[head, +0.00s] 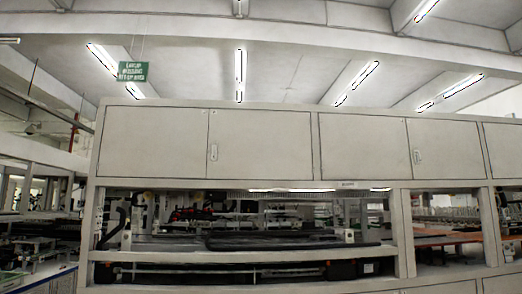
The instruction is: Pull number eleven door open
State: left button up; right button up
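A long pale machine cabinet fills the middle of the head view. Its upper row has several flat doors, all shut: a far-left door (150,142), a second door (262,146), a third door (365,148) and a fourth door (450,150), with another cut by the right edge. A small handle (213,152) sits by the seam of the first pair, and another handle (418,157) by the seam of the second pair. I cannot read a number eleven on any door. Neither of my grippers is in view.
Below the doors is an open bay with dark rollers or beams (285,240) and a pale frame post (402,232). A green sign (133,71) hangs above at left. Other machinery stands at far left. The floor before the cabinet is out of view.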

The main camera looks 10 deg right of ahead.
aim_at(249, 145)
jog(key=i+u, duration=0.3)
jog(key=i, duration=2.1)
